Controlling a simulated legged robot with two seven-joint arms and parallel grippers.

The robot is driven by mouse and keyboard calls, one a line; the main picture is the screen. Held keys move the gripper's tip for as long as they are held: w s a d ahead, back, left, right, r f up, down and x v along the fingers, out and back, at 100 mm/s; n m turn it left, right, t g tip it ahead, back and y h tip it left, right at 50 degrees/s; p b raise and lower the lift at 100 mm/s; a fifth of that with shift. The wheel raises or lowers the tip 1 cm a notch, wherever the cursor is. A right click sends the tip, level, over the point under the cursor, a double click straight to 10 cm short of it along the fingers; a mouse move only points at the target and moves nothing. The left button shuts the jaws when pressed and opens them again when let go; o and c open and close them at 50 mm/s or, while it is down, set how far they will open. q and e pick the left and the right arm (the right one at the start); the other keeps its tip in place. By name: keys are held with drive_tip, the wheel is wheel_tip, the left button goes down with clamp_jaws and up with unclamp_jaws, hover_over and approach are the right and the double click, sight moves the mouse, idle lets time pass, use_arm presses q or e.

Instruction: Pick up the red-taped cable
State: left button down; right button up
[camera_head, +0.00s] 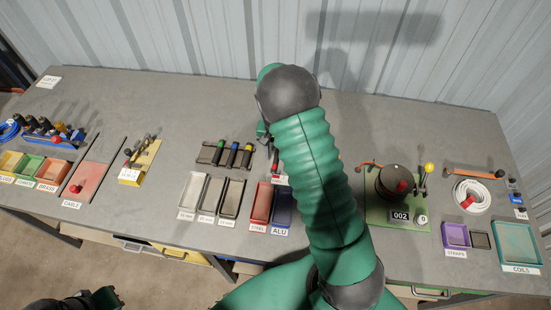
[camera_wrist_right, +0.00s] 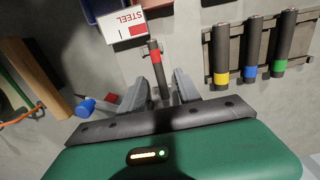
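The red-taped cable (camera_wrist_right: 155,57) is a short black cylinder with a red band, seen in the right wrist view beside the STEEL label. My right gripper (camera_wrist_right: 160,88) is open, with one finger on each side of the cable's near end and gaps showing between. Whether the cable touches the surface there is unclear. In the head view my right gripper (camera_head: 266,138) is mostly hidden behind my green arm, and I cannot make out the cable clearly. My left gripper (camera_head: 100,299) is at the bottom left, dark and partly cut off, away from the table.
A rack (camera_wrist_right: 235,50) holds yellow-, blue- and green-taped cables close to the right gripper. Red (camera_head: 261,204) and dark blue (camera_head: 283,206) trays sit in front. A green board (camera_head: 380,212) with a round black device stands right of my arm. The grey table behind is clear.

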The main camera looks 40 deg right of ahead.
sight(276, 160)
drive_tip(key=shift+s+a+f, duration=0.1)
drive_tip(key=shift+a+f, duration=0.05)
drive_tip(key=shift+f, duration=0.4)
drive_tip(key=shift+s+a+f, duration=0.1)
drive_tip(key=shift+a+f, duration=0.05)
drive_tip(key=shift+f, duration=0.4)
drive_tip(key=shift+w+d+f, duration=0.1)
drive_tip(key=shift+w+f, duration=0.1)
drive_tip(key=shift+d+f, duration=0.1)
drive_tip(key=shift+d, duration=0.25)
drive_tip(key=c, duration=0.6)
drive_tip(key=shift+a, duration=0.1)
clamp_jaws()
drive_tip(key=shift+a, duration=0.1)
drive_tip(key=shift+a, duration=0.1)
drive_tip(key=shift+r, duration=0.2)
